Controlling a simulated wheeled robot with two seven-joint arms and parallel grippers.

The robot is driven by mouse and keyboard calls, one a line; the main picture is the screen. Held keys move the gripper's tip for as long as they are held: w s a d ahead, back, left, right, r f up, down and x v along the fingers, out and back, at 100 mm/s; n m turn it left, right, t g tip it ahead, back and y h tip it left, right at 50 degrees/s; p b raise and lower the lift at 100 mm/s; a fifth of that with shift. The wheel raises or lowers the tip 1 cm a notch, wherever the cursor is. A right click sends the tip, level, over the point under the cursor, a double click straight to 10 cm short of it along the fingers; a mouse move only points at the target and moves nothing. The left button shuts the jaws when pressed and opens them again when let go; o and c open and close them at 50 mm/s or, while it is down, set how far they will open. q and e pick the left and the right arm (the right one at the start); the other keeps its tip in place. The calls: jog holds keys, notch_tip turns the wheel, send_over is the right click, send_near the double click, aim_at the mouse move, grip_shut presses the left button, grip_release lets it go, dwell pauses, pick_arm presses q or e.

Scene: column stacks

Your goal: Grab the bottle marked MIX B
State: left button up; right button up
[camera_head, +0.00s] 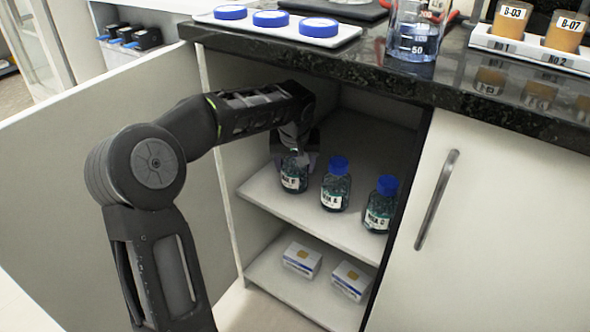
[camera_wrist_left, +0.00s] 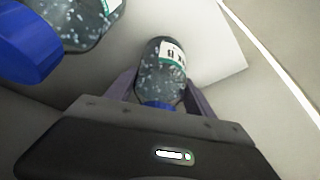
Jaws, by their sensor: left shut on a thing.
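Three dark teal bottles stand in a row on the cabinet's upper shelf (camera_head: 262,207). The left bottle (camera_head: 293,181) has a white label; its last letter is small but looks like B. My left gripper (camera_head: 296,162) comes down over this bottle from above and is shut on it, hiding its cap in the head view. In the left wrist view the bottle (camera_wrist_left: 163,65) sits between the two fingers of my gripper (camera_wrist_left: 162,92). The middle bottle (camera_head: 335,187), with a blue cap, seems marked MIX A. The right bottle (camera_head: 380,205) seems marked MIX C.
The open cabinet door (camera_head: 100,165) is at the left, the closed door (camera_head: 500,225) at the right. The dark counter edge (camera_head: 400,82) overhangs the shelf. Two white boxes (camera_head: 301,259) lie on the lower shelf. A beaker (camera_head: 413,35) stands on the counter.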

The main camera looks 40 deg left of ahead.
pick_arm(q)
grip_shut()
jog(key=shift+r, duration=0.15)
jog(key=shift+r+p, duration=0.65)
jog(key=shift+r, duration=0.2)
notch_tip(320, 180, up, 3)
jog(key=shift+f+p, duration=0.2)
jog(key=shift+p, duration=0.65)
jog(key=s+d+p, duration=0.1)
jog(key=s+d, duration=0.4)
jog(key=s, duration=0.2)
jog(key=s+d+f+p, duration=0.1)
jog(key=s+d, duration=0.4)
jog(key=s, duration=0.2)
jog(key=shift+s+d, duration=0.15)
jog(key=shift+s, duration=0.2)
